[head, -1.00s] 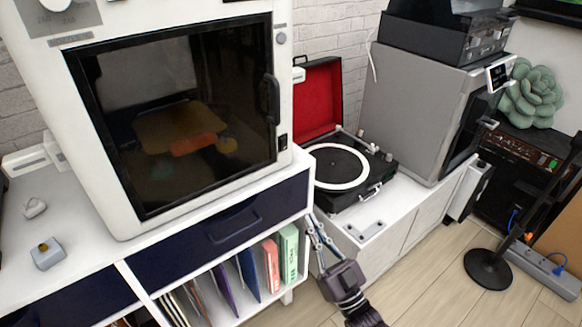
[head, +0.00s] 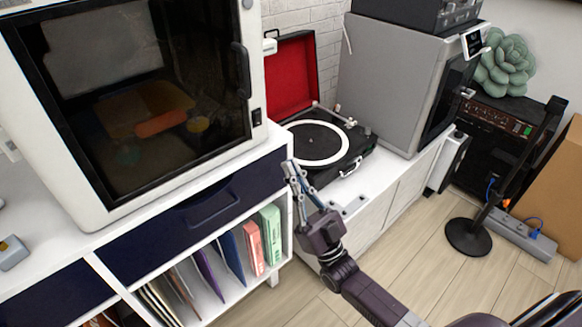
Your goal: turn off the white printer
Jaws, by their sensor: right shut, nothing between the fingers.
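The white printer (head: 86,219) stands at the left on the white and navy cabinet. It has a dark glass door (head: 140,100) with a black handle (head: 241,70). A small black rocker switch (head: 257,117) sits low on the right edge of its front. My right gripper (head: 289,168) is shut and empty, in front of the cabinet's right end. In the picture it is below and right of the switch, apart from it. My left gripper is not in view.
The cabinet (head: 285,163) has a navy drawer and a shelf of folders. An open turntable (head: 318,143) and a grey printer (head: 388,85) stand to the right. A black stand (head: 468,238) and a power strip (head: 520,236) are on the floor. Floor between is clear.

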